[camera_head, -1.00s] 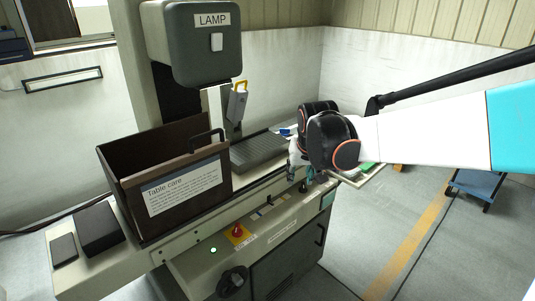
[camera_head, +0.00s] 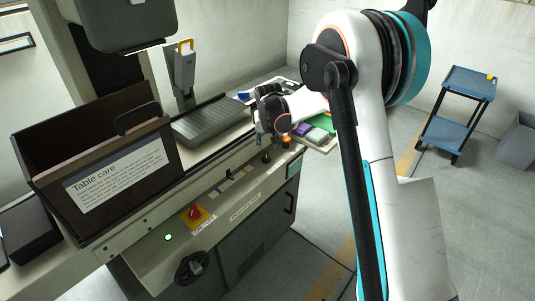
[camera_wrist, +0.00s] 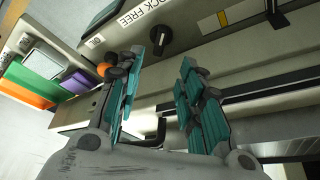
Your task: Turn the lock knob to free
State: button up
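The lock knob (camera_wrist: 160,38) is a small black knob on the machine's pale front panel in the wrist view. I cannot make out which mark the knob points to. My gripper (camera_wrist: 162,58) is open and empty, its two teal-padded fingers apart. The knob appears beyond the gap between the fingertips, not touched as far as I can see. In the head view a dark knob (camera_head: 266,157) shows on the panel below my wrist; the fingers are mostly hidden there.
An orange knob (camera_wrist: 103,69) stands near the left finger. A red switch on a yellow plate (camera_head: 195,213) and a black handwheel (camera_head: 191,267) are further left on the panel. A brown "Table care" box (camera_head: 148,123) stands on the machine. A blue trolley (camera_head: 452,133) is at right.

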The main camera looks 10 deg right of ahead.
aim_at(266, 154)
jog(key=b+x, duration=0.3)
jog(key=x, duration=0.8)
jog(key=shift+w+f, duration=0.1)
jog(key=shift+f, duration=0.1)
grip_shut()
